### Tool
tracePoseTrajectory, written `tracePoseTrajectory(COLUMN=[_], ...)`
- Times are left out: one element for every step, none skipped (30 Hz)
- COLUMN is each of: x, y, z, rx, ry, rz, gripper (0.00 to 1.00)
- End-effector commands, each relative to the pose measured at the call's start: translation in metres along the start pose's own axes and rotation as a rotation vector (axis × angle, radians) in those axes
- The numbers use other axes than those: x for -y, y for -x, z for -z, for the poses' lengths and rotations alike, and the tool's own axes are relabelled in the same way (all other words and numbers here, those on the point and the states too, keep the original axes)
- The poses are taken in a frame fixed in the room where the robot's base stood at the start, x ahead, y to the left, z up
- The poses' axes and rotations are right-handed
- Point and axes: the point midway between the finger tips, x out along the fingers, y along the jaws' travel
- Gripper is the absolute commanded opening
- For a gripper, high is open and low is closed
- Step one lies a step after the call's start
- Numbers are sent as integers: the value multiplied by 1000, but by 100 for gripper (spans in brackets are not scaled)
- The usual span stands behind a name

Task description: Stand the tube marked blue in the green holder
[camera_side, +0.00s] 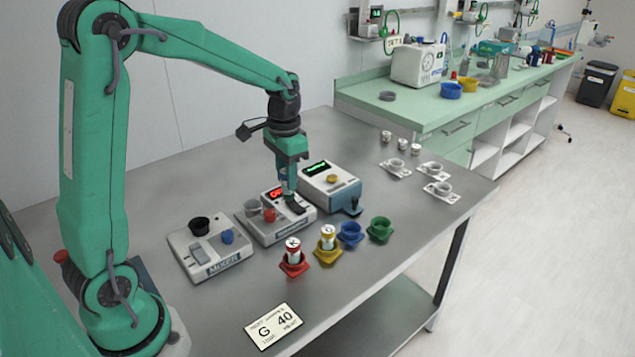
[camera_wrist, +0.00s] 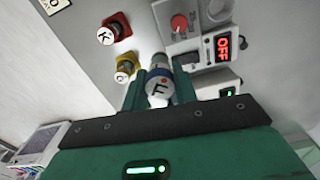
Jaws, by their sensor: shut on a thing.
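My gripper (camera_side: 288,183) is shut on a small white tube with a blue mark, which shows in the wrist view (camera_wrist: 158,83) with a dark letter on its end. The green holder (camera_side: 380,229) stands on the table to the right of and nearer than my gripper, and looks empty. It is not seen in the wrist view.
An empty blue holder (camera_side: 350,234) stands beside the green one. The yellow (camera_side: 327,254) and red (camera_side: 293,264) holders each bear a white lettered tube. The middle device (camera_side: 270,228) shows a red OFF display. A mixer (camera_side: 208,248) and a card (camera_side: 274,326) lie left and in front.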

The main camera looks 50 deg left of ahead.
Motion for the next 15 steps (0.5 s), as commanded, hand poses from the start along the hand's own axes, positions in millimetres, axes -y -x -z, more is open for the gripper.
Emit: tracePoseTrajectory(x=[-3,-4,-6,-8,-10,-13,-16,-18,-22,-25,-28,-32,-35,-39,-43], y=[-1,-1,-2,-2,-3,-4,-5,-6,-7,-9,-10,-11,-13,-14,-17], z=[11,17,26,32,39,48,56,62,72,78,85,94,100,107,115], rx=[1,0,0,0,1,0,0,0,0,1,0,0,0,0,1], ry=[-3,-3,-4,-4,-4,-4,-4,-4,-4,-4,-4,-4,-4,-4,-4], rz=[0,0,0,0,0,0,0,0,0,0,0,0,0,0,0], gripper=[3,3,3,3,3,3,3,3,3,3,3,3,3,3,3])
